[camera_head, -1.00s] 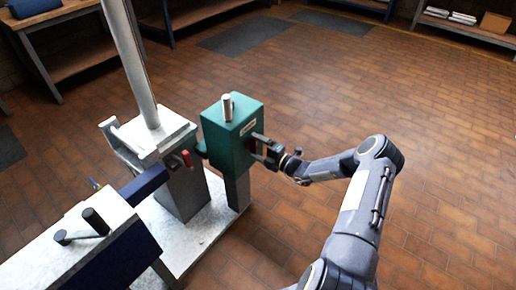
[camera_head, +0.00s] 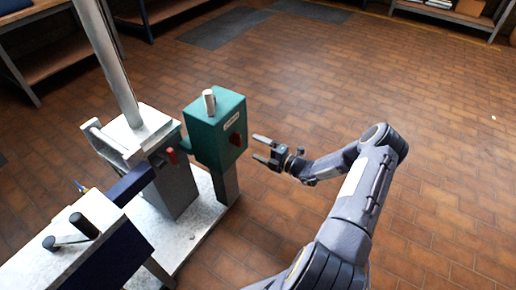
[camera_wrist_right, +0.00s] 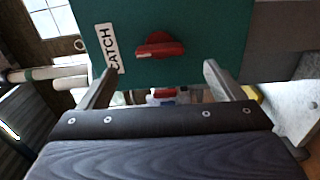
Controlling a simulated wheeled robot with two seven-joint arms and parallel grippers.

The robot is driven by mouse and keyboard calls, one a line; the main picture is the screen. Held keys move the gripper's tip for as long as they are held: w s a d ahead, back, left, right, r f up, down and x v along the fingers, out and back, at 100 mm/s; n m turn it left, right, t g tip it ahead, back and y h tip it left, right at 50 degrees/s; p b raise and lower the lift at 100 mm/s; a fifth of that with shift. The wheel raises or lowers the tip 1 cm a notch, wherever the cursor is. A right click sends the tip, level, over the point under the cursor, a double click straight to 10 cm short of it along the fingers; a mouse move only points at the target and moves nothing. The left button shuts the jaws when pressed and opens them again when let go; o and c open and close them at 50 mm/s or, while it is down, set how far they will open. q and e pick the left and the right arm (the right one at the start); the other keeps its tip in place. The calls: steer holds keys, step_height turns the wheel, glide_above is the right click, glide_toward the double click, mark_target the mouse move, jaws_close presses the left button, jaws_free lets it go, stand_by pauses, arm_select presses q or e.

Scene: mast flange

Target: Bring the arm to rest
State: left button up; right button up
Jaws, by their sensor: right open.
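My right arm (camera_head: 352,200) comes in from the lower right in the head view. My right gripper (camera_head: 262,149) is open and empty, apart from the green box (camera_head: 212,132) and to the right of it. In the right wrist view the two fingers (camera_wrist_right: 165,88) stand apart with nothing between them. Beyond them is the green box's face (camera_wrist_right: 215,35) with a red knob (camera_wrist_right: 158,46) and a white label reading "CATCH" (camera_wrist_right: 109,47). My left gripper does not show.
The green box stands on a post beside a grey mast (camera_head: 108,65) on a pale base plate (camera_head: 205,215). Shelves (camera_head: 455,14) stand at the back. The tiled floor (camera_head: 440,160) at right is clear.

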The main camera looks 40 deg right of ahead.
steer(key=s+a+r+n+g+y, duration=0.2)
steer(key=s+a+r+n+g, duration=0.25)
steer(key=a+r+n, duration=0.65)
steer(key=s+a+r+n+g+y, duration=0.35)
steer(key=a+r+n+g, duration=0.35)
steer(key=n, duration=0.6)
steer(key=s+a+r+n+h, duration=0.1)
steer(key=s+r+n+h, duration=0.25)
steer(key=s+n, duration=0.8)
steer(key=s+a+r+n+h, duration=0.25)
steer(key=s+n+h, duration=0.25)
steer(key=s+n, duration=0.65)
step_height(320, 180, up, 20)
steer(key=d+n+p, duration=0.1)
steer(key=p, duration=1.9)
steer(key=shift+r, duration=0.15)
steer(key=shift+w+t, duration=0.1)
steer(key=shift+t, duration=0.15)
